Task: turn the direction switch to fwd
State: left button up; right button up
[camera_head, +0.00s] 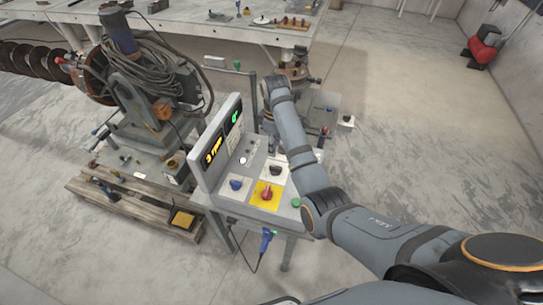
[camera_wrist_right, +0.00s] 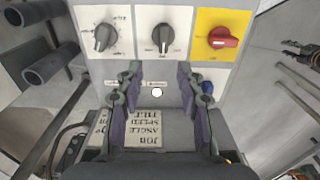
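The control box (camera_head: 207,165) stands on a stand in the middle of the head view, with lit displays. Its sloped panel carries a black knob (camera_head: 276,170), a blue knob (camera_head: 236,184) and a red switch on a yellow plate (camera_head: 266,194). In the right wrist view, two dark knobs on white plates, one left (camera_wrist_right: 105,37) and one in the middle (camera_wrist_right: 163,37), sit beside the red switch (camera_wrist_right: 222,37). I cannot read which is the direction switch. My right gripper (camera_wrist_right: 157,75) is open and empty, its fingers apart below the middle knob. My left gripper is out of view.
A green button (camera_head: 295,201) is at the panel's right corner. A white button (camera_wrist_right: 157,92) shows between my fingers. The auger machine (camera_head: 140,85) on a pallet stands at left, and a workbench (camera_head: 190,28) is behind.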

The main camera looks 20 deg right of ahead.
aim_at(276, 167)
jog(key=f, duration=0.1)
jog(key=s+f+p, duration=0.1)
jog(key=f, duration=0.2)
jog(key=shift+s+d, duration=0.2)
jog(key=shift+s, duration=0.15)
jog(key=f, duration=0.2)
jog(key=f+p, duration=0.1)
jog(key=shift+w+f, duration=0.3)
jog(key=shift+f, duration=0.05)
notch_tip(276, 167, down, 2)
jog(key=shift+w, duration=0.1)
jog(key=shift+f, duration=0.2)
jog(key=shift+c, duration=0.2)
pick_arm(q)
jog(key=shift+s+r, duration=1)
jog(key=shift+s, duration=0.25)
pick_arm(e)
grip_shut()
